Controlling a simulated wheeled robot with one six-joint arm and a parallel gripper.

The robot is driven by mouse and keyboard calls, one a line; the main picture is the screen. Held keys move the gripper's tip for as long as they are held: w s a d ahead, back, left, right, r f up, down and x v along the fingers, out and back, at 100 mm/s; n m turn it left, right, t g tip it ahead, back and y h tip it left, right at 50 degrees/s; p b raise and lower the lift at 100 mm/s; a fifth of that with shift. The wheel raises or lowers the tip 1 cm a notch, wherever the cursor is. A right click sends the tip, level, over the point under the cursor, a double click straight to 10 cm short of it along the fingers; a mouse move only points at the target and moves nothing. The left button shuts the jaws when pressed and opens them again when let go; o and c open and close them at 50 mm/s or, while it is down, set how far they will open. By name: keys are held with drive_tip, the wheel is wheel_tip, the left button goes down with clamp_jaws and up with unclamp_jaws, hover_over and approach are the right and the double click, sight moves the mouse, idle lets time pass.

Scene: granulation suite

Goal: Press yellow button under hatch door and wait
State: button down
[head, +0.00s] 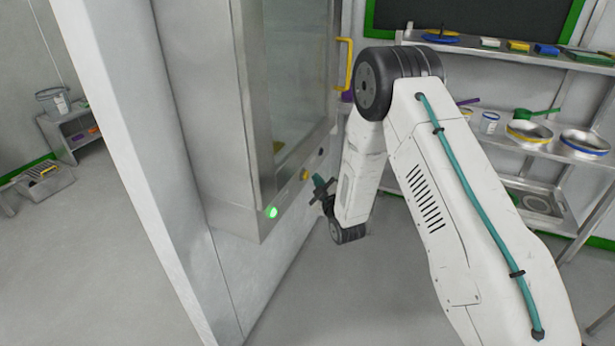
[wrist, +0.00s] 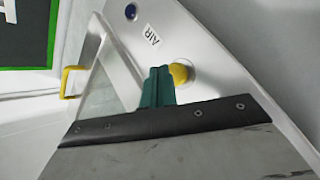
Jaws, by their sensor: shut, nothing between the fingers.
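The yellow button (head: 304,174) sits on the metal strip under the glass hatch door (head: 296,75). In the wrist view the yellow button (wrist: 181,73) shows just right of my teal fingertips, which overlap its left edge. My gripper (head: 319,186) is shut and empty, close in front of the strip near the yellow button. I cannot tell whether the fingertips touch it. The hatch door has a yellow handle (head: 346,64) at its right edge and looks closed.
A lit green button (head: 272,212) and a blue button (head: 321,152) flank the yellow one. Shelves with bowls and scoops (head: 530,132) stand at right. The floor below the cabinet is clear.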

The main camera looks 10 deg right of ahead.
drive_tip(key=shift+w+a, duration=0.25)
drive_tip(key=shift+a, duration=0.1)
drive_tip(key=shift+w+a, duration=0.3)
drive_tip(key=shift+a, duration=0.1)
idle(0.9)
drive_tip(key=shift+s+d, duration=0.1)
drive_tip(key=shift+d, duration=0.05)
drive_tip(key=shift+s+d, duration=0.45)
drive_tip(key=shift+d, duration=0.15)
drive_tip(key=s+d, duration=0.1)
drive_tip(key=d, duration=0.1)
drive_tip(key=s+d, duration=0.2)
idle(0.6)
idle(0.3)
